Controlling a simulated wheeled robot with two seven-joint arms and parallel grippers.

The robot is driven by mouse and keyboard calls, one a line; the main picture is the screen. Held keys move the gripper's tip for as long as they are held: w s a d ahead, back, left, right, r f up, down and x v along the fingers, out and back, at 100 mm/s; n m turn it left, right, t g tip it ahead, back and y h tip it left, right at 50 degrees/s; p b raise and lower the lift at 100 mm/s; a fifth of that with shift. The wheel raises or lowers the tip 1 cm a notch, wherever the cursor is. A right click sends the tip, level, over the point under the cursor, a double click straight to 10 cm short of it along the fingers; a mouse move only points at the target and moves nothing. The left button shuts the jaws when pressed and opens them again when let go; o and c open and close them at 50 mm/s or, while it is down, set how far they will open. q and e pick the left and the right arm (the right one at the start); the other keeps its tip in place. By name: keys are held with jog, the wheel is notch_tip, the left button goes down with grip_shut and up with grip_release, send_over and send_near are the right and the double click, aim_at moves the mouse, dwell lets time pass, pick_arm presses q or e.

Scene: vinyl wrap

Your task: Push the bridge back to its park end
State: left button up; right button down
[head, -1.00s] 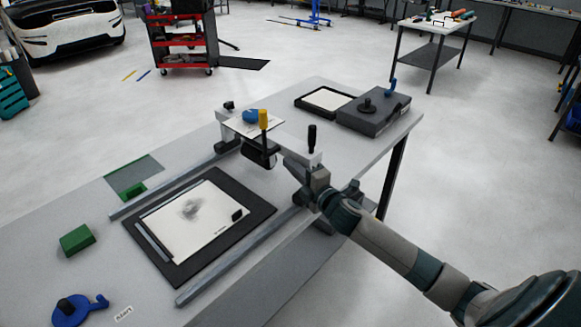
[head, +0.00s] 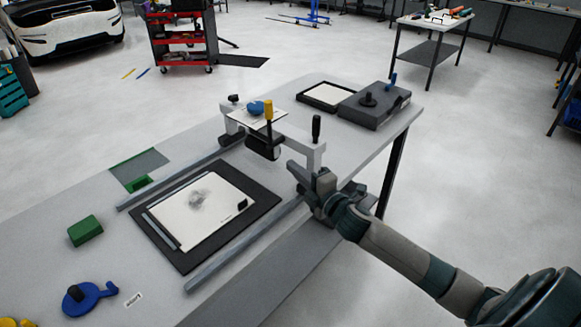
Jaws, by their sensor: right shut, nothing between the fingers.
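The bridge (head: 298,148) is a pale beam across two grey rails, the near rail (head: 245,247) and the far rail (head: 178,176). It stands at the upper-right end of the rails, clear of the dark mat (head: 262,205). It carries a black upright handle (head: 316,128), a yellow-topped post (head: 269,110) and a black roller (head: 263,148). My right gripper (head: 294,172) is shut and empty, low beside the bridge's near end; whether it touches is unclear. My left gripper is out of view.
A white sheet (head: 215,205) with a grey smudge lies on the mat. A green block (head: 85,231), a blue hooked part (head: 88,298) and a green-edged patch (head: 138,168) are at left. A dark box (head: 375,110) and a black-framed tray (head: 325,97) stand beyond the bridge.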

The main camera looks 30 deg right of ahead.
jog(key=s+b, duration=0.1)
jog(key=s, duration=0.5)
jog(key=shift+b, duration=0.3)
jog(key=shift+d, duration=0.15)
